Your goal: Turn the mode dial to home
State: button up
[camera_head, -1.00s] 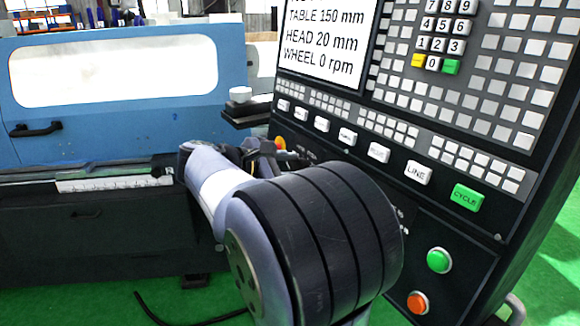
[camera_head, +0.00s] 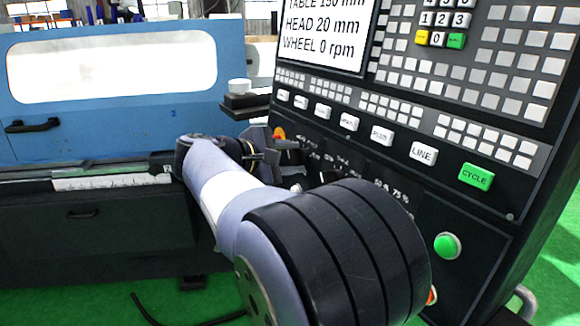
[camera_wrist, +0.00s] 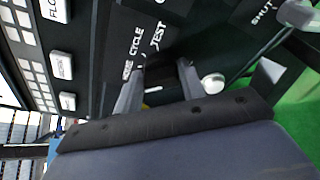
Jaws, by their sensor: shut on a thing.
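The black control panel (camera_head: 465,235) slopes down the right side of the head view. My gripper (camera_head: 292,152) is against its lower part, below the row of white keys. In the wrist view both grey fingers of my gripper (camera_wrist: 161,84) point at the panel, beside the printed labels CYCLE and TEST. The fingers are shut on the mode dial, which is dark and mostly hidden between them. A home label is not clearly readable. A round white knob or button (camera_wrist: 212,83) is just right of the right finger.
Above my gripper are white keys (camera_head: 381,134), a green CYCLE key (camera_head: 476,176) and the screen (camera_head: 325,30). A green button (camera_head: 447,245) is right of my arm; an orange one is mostly hidden. The blue machine door (camera_head: 120,100) and a small ledge (camera_head: 245,108) are left.

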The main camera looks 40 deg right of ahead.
jog(key=shift+s+f+m+h+b, duration=0.1)
jog(key=shift+f+m+h+b, duration=0.05)
jog(key=shift+m+b, duration=0.7)
jog(key=shift+f+m+h+b, duration=0.1)
jog(key=shift+m+h+b, duration=0.05)
jog(key=shift+m+b, duration=0.65)
jog(key=o, duration=1)
jog(key=shift+r, duration=0.1)
jog(key=shift+a, duration=0.1)
jog(key=v, duration=1)
jog(key=shift+s+a+r, duration=0.1)
jog(key=shift+s+a, duration=0.05)
jog(key=shift+a, duration=0.25)
